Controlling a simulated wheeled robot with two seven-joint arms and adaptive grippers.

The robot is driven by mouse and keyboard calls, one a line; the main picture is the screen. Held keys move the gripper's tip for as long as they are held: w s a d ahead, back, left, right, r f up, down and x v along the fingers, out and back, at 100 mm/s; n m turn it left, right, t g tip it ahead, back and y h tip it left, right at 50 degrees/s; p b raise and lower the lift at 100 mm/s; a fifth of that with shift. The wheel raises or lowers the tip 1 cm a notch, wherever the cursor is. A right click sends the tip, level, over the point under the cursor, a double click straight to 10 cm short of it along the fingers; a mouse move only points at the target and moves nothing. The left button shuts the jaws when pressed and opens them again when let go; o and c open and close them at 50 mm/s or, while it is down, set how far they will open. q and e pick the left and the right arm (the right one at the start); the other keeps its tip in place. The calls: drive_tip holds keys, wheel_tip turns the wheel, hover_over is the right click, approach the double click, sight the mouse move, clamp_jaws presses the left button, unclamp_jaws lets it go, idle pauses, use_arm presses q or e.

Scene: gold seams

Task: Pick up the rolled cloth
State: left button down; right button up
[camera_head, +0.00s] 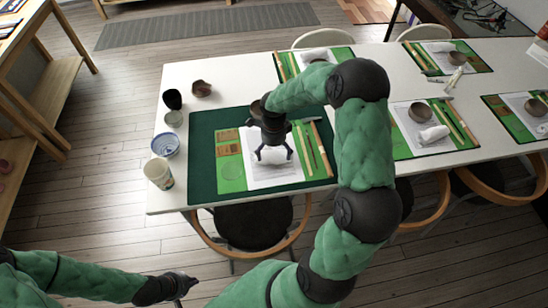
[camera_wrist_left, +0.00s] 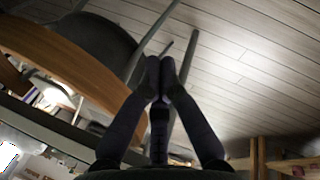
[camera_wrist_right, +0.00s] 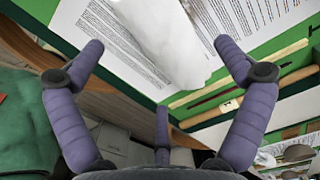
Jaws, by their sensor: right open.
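The white rolled cloth (camera_wrist_right: 175,40) lies on a printed sheet on the dark green mat (camera_head: 203,135). In the right wrist view it lies between the spread fingers of my right gripper (camera_wrist_right: 158,45). In the head view my right gripper (camera_head: 274,156) is over the sheet and hides much of the cloth. It is open, and no finger is clearly touching the cloth. My left gripper (camera_head: 184,284) is low at the bottom left, off the table. In the left wrist view my left gripper (camera_wrist_left: 160,66) has its fingertips together with nothing between them.
Wooden tools (camera_head: 317,147) lie right of the sheet. A cup (camera_head: 159,173), a blue-white bowl (camera_head: 165,145) and dark vessels (camera_head: 172,99) stand at the table's left edge. Other mats hold more rolled cloths (camera_head: 433,134) and bowls. A dark-seated chair (camera_head: 252,225) is at the front edge.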

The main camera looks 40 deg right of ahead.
sight(274, 156)
wheel_tip(274, 156, down, 4)
drive_tip(key=shift+d+f+b, duration=0.1)
drive_tip(key=shift+f+b, duration=0.05)
drive_tip(key=shift+b, duration=0.5)
drive_tip(key=c, duration=1)
drive_tip(key=shift+r+p, duration=0.3)
drive_tip(key=shift+r, duration=0.2)
wheel_tip(274, 156, up, 2)
drive_tip(key=shift+r+p, duration=0.1)
drive_tip(key=shift+p, duration=0.4)
drive_tip(key=a+r, duration=0.1)
drive_tip(key=r, duration=0.1)
drive_tip(key=w+a+r+p, duration=0.1)
drive_tip(key=a+r, duration=0.1)
drive_tip(key=w+a+r+p, duration=0.1)
drive_tip(key=a+r, duration=0.1)
drive_tip(key=shift+w+a+r, duration=0.1)
drive_tip(key=shift+a+r, duration=0.05)
drive_tip(key=shift+r, duration=0.25)
drive_tip(key=w+a+r+p, duration=0.1)
drive_tip(key=w+a+r, duration=0.2)
drive_tip(key=a, duration=0.4)
drive_tip(key=shift+a, duration=0.4)
